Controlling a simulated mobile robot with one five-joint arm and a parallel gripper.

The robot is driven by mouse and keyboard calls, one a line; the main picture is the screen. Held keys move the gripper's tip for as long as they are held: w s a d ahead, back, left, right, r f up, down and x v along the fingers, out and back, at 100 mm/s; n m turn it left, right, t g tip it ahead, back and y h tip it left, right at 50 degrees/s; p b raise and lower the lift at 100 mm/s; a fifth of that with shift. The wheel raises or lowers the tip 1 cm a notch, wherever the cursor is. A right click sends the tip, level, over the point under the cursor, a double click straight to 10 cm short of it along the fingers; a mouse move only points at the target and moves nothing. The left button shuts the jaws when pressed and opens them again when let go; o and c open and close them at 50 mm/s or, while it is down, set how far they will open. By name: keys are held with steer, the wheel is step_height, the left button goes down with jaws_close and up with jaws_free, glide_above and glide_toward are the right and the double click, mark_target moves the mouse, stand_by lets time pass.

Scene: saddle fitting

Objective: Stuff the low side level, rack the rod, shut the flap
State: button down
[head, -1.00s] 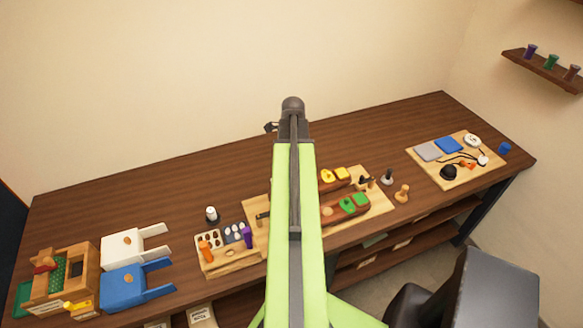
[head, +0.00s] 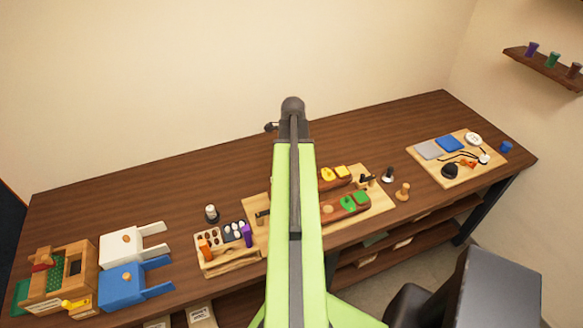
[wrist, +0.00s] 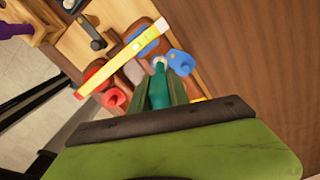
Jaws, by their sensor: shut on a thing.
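In the wrist view my gripper (wrist: 159,84) is shut on a teal piece (wrist: 160,90) with a pale tip, perhaps the rod. It is over or just beside the brown saddle work (wrist: 135,72); contact cannot be told. A yellow bar (wrist: 122,58) lies slantwise across that work, with a red knob (wrist: 113,97) and a blue knob (wrist: 181,62) near its sides. In the head view my green arm hides my gripper and the middle of the board (head: 383,208). Brown saddle panels (head: 343,208) with green and yellow pieces show right of the arm. I cannot make out the flap.
A wooden rack (head: 232,265) with small pieces and a purple item (head: 247,235) stands left of the board. Farther left are a white box (head: 122,245), a blue box (head: 125,287) and a wooden box (head: 88,265). A second board (head: 465,175) lies right. The back of the table is clear.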

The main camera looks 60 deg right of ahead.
steer(key=shift+f+b, duration=1.2)
steer(key=shift+f, duration=0.05)
stand_by(0.7)
steer(key=shift+r, duration=0.1)
step_height(320, 180, up, 8)
steer(key=p, duration=0.8)
stand_by(1.6)
